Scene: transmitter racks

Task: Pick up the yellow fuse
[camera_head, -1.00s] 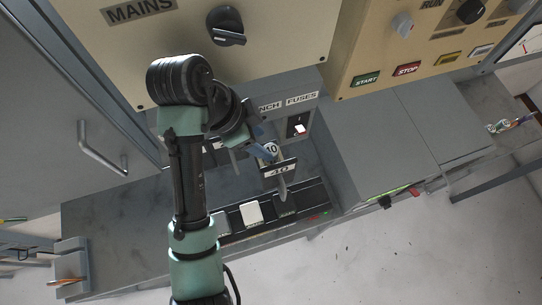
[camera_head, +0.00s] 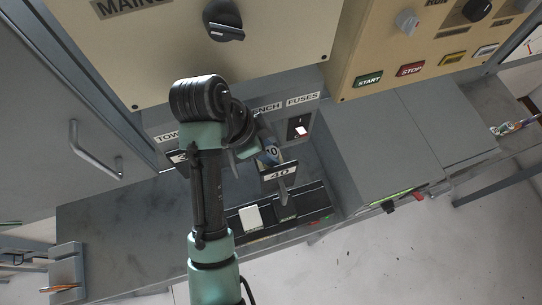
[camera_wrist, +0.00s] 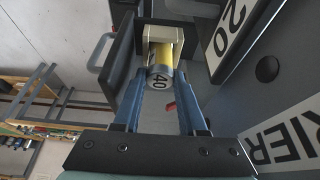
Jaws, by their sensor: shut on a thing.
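The yellow fuse (camera_wrist: 163,52) is in the wrist view, with a grey end cap marked 40 facing me. Its yellow body lies partly inside a cream, square-edged holder (camera_wrist: 188,42). My gripper (camera_wrist: 160,78) has its two blue fingers on either side of the fuse's cap end, shut on it. In the head view, the fuse's end (camera_head: 270,153) shows just above a plate marked 40 (camera_head: 279,173), and my gripper (camera_head: 263,150) is at it, partly hidden by my wrist. I cannot tell whether the fuse is still seated in the holder.
A plate marked 20 (camera_wrist: 235,30) is close right in the wrist view. A shelf with a white block (camera_head: 251,217) and dark blocks lies below the fuse. A beige panel with a black knob (camera_head: 223,20) overhangs the arm. A cabinet door handle (camera_head: 94,150) is left.

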